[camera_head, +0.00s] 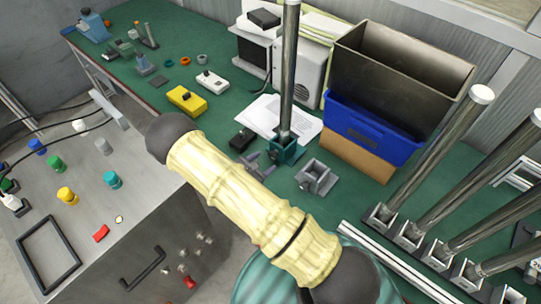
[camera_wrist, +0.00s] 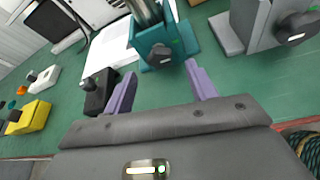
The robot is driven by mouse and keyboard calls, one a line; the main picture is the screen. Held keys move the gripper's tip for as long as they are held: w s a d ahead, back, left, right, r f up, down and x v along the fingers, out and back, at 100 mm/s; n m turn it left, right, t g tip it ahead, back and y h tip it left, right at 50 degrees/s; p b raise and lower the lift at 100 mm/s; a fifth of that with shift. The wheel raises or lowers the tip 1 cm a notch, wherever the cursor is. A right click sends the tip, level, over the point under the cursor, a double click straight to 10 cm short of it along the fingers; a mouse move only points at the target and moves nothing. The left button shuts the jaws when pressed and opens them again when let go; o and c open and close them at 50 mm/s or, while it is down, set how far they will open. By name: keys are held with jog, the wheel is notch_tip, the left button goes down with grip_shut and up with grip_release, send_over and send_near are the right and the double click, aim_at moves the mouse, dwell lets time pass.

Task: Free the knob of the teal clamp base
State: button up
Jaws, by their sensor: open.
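The teal clamp base (camera_head: 287,154) stands on the green bench with a tall metal post (camera_head: 290,65) upright in it. In the wrist view the teal clamp base (camera_wrist: 178,39) is at top centre, and its dark knob (camera_wrist: 160,54) faces my gripper. My gripper (camera_wrist: 162,84) is open, with its two purple fingers apart and nothing between them. The knob lies just beyond the fingertips, roughly centred between them, and no contact shows. In the head view my gripper (camera_head: 261,158) is just left of the teal base, partly hidden by my arm.
An empty grey clamp base (camera_head: 317,178) stands close on the right; its knob (camera_wrist: 298,28) shows in the wrist view. A small black box (camera_head: 242,139) is on the left, with papers (camera_head: 262,112) behind. A blue bin (camera_head: 372,130) and several posts in clamps stand right.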

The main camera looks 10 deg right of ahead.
aim_at(271, 156)
jog(key=x, duration=0.5)
jog(key=shift+w+d+f+p, duration=0.1)
jog(key=shift+w+d+p, duration=0.15)
jog(key=shift+p, duration=0.15)
jog(key=c, duration=1)
